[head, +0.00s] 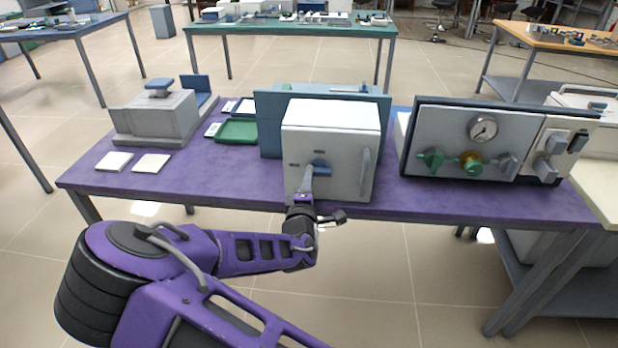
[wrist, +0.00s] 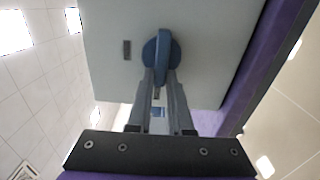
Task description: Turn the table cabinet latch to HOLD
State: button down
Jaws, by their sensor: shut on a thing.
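The table cabinet (head: 330,128) is a white box near the front edge of the purple table, with a grey handle (head: 365,173) at the right of its front. Its blue latch (head: 321,167) is on the front face and also shows in the wrist view (wrist: 162,48). There the latch is a round blue base with a raised grip bar, and a dark mark (wrist: 127,50) lies on the face beside it. My gripper (wrist: 162,78) is shut on the latch's bar from the front. It also shows in the head view (head: 308,178). The writing on the marks is too small to read.
Right of the cabinet stands a panel (head: 450,125) with a gauge and green knobs. Left are a grey press-like block (head: 158,115), a green tray (head: 237,131) and two pale tiles (head: 150,163). A blue-grey panel (head: 268,110) stands behind the cabinet.

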jog(key=c, duration=0.8)
grip_release()
jog(key=s, duration=1.7)
jog(key=shift+s+a+p, duration=0.25)
jog(key=shift+a+p, duration=0.05)
jog(key=shift+p, duration=0.1)
